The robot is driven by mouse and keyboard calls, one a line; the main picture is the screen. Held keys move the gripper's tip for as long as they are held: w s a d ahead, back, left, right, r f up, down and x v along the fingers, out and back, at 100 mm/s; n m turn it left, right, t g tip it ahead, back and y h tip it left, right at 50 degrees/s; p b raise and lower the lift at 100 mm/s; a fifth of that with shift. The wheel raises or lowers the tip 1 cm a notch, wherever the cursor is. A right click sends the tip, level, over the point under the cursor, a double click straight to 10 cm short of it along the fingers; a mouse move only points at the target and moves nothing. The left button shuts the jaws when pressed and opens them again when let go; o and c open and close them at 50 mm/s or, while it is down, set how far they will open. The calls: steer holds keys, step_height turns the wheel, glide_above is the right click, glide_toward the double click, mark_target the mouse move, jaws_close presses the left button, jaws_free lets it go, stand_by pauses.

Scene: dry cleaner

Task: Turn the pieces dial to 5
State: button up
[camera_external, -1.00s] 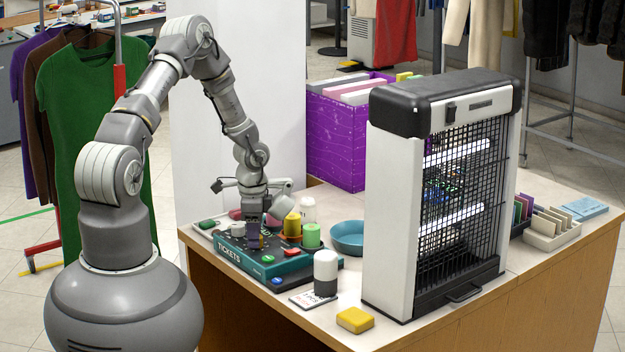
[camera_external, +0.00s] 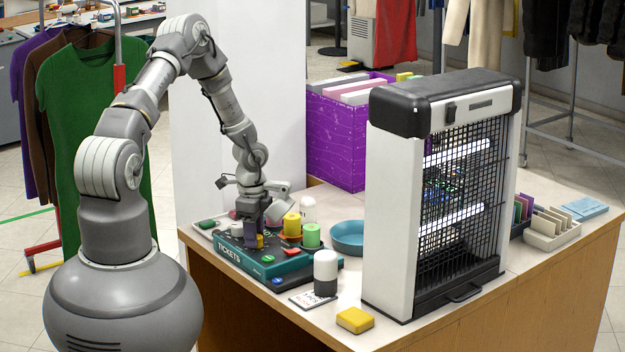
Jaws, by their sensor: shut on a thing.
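The teal ticket box (camera_external: 268,268), with "TICKETS" on its front, sits at the near left of the counter. It has a dark top with several coloured buttons. My gripper (camera_external: 254,242) points down at the left part of that top, its jaws shut at the panel on what appears to be the pieces dial. The fingers hide the dial, so its pointer and setting cannot be read. A yellow cylinder (camera_external: 291,226) and a green cylinder (camera_external: 311,236) stand right of my gripper.
A white-topped dark cylinder (camera_external: 326,272) and a yellow block (camera_external: 355,320) stand in front. A blue bowl (camera_external: 347,237) is behind the box. A tall caged lamp unit (camera_external: 445,195) blocks the right. A purple crate (camera_external: 336,140) is at the back.

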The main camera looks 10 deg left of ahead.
steer(key=shift+w, duration=0.1)
steer(key=o, duration=1)
steer(key=shift+o, duration=0.2)
steer(key=shift+r, duration=0.1)
step_height(320, 180, up, 8)
steer(key=shift+f+p, duration=0.2)
steer(key=shift+p, duration=0.9)
